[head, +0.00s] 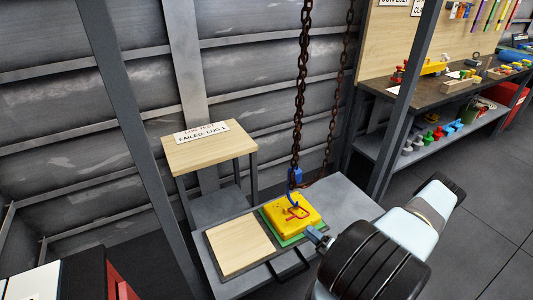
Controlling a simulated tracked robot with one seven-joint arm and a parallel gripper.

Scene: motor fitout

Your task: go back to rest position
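My arm reaches in from the lower right, with a white link and a large black joint in front of the table. What looks like the end of my gripper (317,238) shows just left of the black joint, near the front right corner of a yellow block. Most of it is hidden, and its finger opening cannot be made out. The yellow block (281,217), with a red shape on top, sits on a green pad (269,226) on the grey table (348,200). A blue hook (295,177) on a rusty chain (299,95) hangs above the block.
A bare wooden pad (240,247) lies left of the block. A small wooden stand (215,153) with a "FAILED LUG 1" sign is behind. Grey posts (140,130) rise left and right (408,90). A workbench (430,92) with parts stands back right. Floor is clear at right.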

